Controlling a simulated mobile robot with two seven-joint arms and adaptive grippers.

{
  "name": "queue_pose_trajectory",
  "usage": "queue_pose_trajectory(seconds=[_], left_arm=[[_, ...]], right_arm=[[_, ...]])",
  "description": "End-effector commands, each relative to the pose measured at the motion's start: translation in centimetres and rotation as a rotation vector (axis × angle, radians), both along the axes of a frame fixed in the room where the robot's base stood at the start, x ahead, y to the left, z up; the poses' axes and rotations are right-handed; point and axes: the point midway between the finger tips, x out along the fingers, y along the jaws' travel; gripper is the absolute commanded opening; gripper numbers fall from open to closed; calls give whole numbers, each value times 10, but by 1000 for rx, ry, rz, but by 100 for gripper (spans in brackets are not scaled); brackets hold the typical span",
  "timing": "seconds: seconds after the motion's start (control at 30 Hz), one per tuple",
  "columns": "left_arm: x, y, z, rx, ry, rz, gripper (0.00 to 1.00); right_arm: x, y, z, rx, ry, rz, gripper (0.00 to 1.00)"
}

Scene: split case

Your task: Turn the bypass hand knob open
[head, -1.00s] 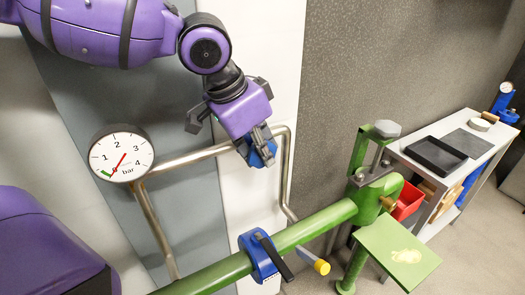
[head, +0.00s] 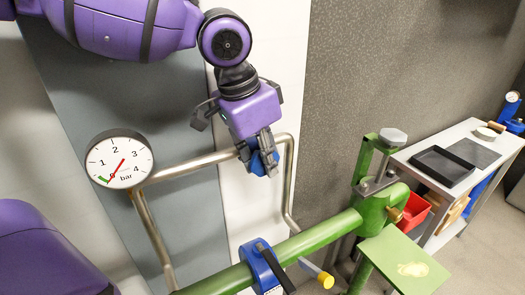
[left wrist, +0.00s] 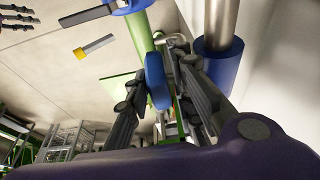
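The small blue hand knob (head: 265,163) is on the bent steel bypass pipe (head: 193,163) in the head view. My left gripper (head: 257,152) reaches down to it, one finger on each side. In the left wrist view the blue knob (left wrist: 157,80) lies between the two fingers of my left gripper (left wrist: 160,85). The fingers appear to touch its sides, though the contact is partly hidden. The knob's turn position cannot be read.
A green pipe (head: 316,238) runs below, with a blue collar and black lever (head: 268,264) and a yellow-tipped handle (head: 325,280). A round gauge (head: 120,160) is at left. A bench (head: 430,200) with a black tray (head: 441,166) and a red bin (head: 412,207) stand right.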

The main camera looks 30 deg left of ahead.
Motion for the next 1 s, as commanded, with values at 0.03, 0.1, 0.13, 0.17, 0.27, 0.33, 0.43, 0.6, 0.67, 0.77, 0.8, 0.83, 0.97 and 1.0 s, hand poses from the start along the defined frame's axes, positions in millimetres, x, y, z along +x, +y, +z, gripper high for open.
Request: queue_pose_trajectory(seconds=[0.03,0.1,0.13,0.17,0.27,0.33,0.43,0.6,0.67,0.77,0.8,0.83,0.97,1.0], left_arm=[[0,0,4,-2,-3,0,22],[-1,1,11,-3,-4,0,22],[-2,1,15,-4,-6,0,22],[-3,2,21,-4,-6,0,22],[-8,5,41,-4,-8,-1,22],[-12,7,56,-5,-9,-1,22],[-17,10,76,-4,-8,-2,22],[-24,15,102,-1,-4,0,22],[-26,15,107,-2,-3,0,22],[-28,16,113,-1,0,0,22],[-28,17,114,-1,0,0,22],[-28,17,114,-1,0,0,22],[-28,17,115,-1,0,0,22],[-28,17,115,-1,0,0,22]], right_arm=[[-1,0,0,1,1,-1,40],[0,0,0,1,1,-1,40],[0,1,0,1,0,-2,40],[0,1,0,1,0,-2,40],[0,1,0,2,0,-2,40],[0,1,0,2,0,-2,40],[0,1,0,2,0,-2,40],[-1,1,0,3,0,-3,40],[0,1,0,3,0,-3,40],[0,1,0,3,0,-3,40],[0,1,0,3,0,-3,40],[0,1,0,3,0,-3,40],[0,1,0,3,0,-3,40],[0,1,0,3,0,-3,40]])
